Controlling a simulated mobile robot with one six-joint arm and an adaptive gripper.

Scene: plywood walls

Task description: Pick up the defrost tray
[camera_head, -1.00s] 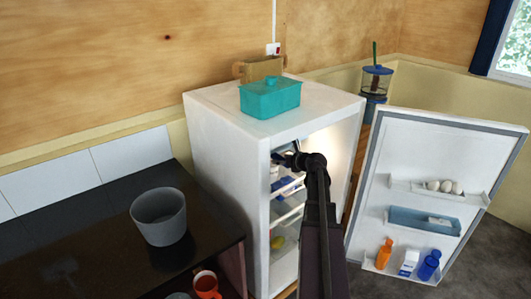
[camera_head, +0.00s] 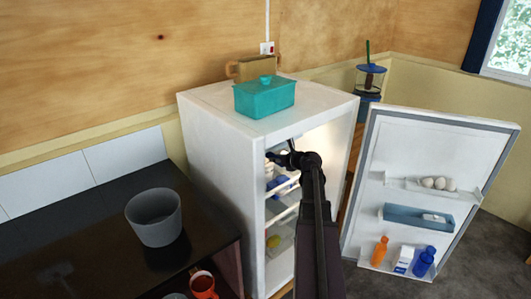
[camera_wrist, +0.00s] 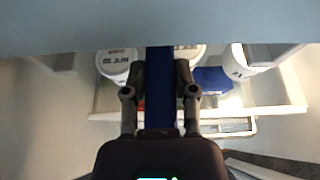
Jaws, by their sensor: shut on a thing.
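My gripper (camera_wrist: 160,95) is shut on a narrow blue strip (camera_wrist: 160,75), which runs between its fingers. Ahead of the fingertips a broad pale blue-grey panel (camera_wrist: 160,22) spans the top of the wrist view. The strip meets the panel's edge; it looks like a tab of the defrost tray, but I cannot tell whether they are one piece. In the head view my gripper (camera_head: 287,158) is in the upper part of the open white fridge (camera_head: 215,160), mostly dark and small. The tray cannot be made out there.
White tubs (camera_wrist: 116,63) and a blue item (camera_wrist: 212,80) sit on a shelf behind my fingers. The open fridge door (camera_head: 430,150) stands to the right. A teal box (camera_head: 265,98) is on the fridge top. A grey bucket (camera_head: 154,218) stands on the dark counter (camera_head: 85,230).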

